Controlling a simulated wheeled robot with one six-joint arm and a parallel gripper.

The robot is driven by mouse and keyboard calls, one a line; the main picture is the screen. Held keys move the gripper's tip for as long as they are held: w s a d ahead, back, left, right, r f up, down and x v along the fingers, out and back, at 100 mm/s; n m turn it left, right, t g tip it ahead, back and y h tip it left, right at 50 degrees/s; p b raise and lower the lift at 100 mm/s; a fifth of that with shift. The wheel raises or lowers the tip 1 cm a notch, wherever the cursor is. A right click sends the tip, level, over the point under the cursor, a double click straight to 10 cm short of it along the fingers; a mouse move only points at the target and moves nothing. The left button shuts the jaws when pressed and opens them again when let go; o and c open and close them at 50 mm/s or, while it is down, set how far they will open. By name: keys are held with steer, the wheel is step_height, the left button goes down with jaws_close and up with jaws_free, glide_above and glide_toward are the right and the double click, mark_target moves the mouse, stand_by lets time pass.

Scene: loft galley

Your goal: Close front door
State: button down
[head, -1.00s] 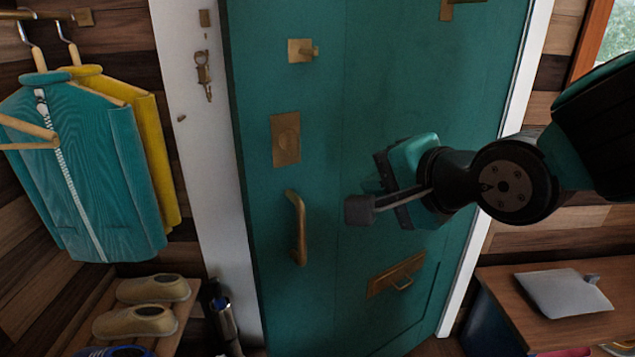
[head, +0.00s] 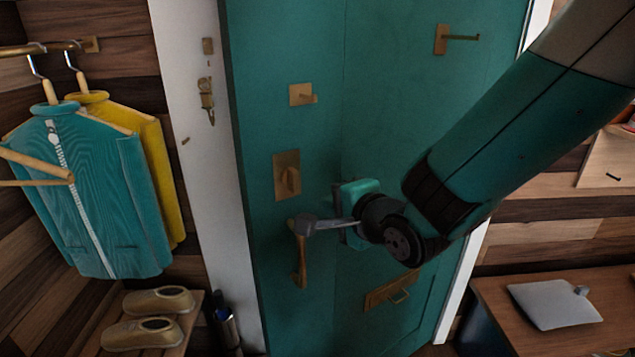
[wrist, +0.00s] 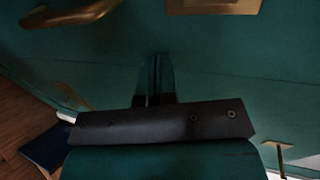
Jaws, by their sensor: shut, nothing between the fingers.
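The teal front door (head: 375,120) fills the middle of the head view and stands in a white frame. A dark edge strip shows down its left side, and I cannot tell whether it is fully flush. A brass pull handle (head: 301,265) is on its left half, under a brass turn-knob plate (head: 287,178). My gripper (head: 343,198) is shut and empty, close to the door face, right of the handle. In the wrist view its fingers (wrist: 153,78) point at the teal panel; contact is unclear.
Teal and yellow jackets (head: 85,200) hang at the left above shoes (head: 160,301) on a wooden rack. A dark bottle or umbrella (head: 227,328) stands by the left frame. A wooden bench (head: 490,300) with a grey cushion (head: 553,303) is at the right.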

mark_target(310, 190)
steer(key=shift+r+p+x, duration=0.2)
steer(key=shift+p+x, duration=0.05)
steer(key=shift+x, duration=0.65)
steer(key=shift+r+p+x, duration=0.15)
steer(key=shift+p+x, duration=0.1)
steer(key=shift+x, duration=0.65)
steer(key=shift+r+p+x, duration=0.2)
steer(key=shift+p+x, duration=0.05)
steer(key=shift+x, duration=0.65)
steer(key=shift+w+a, duration=0.15)
steer(key=shift+w, duration=0.05)
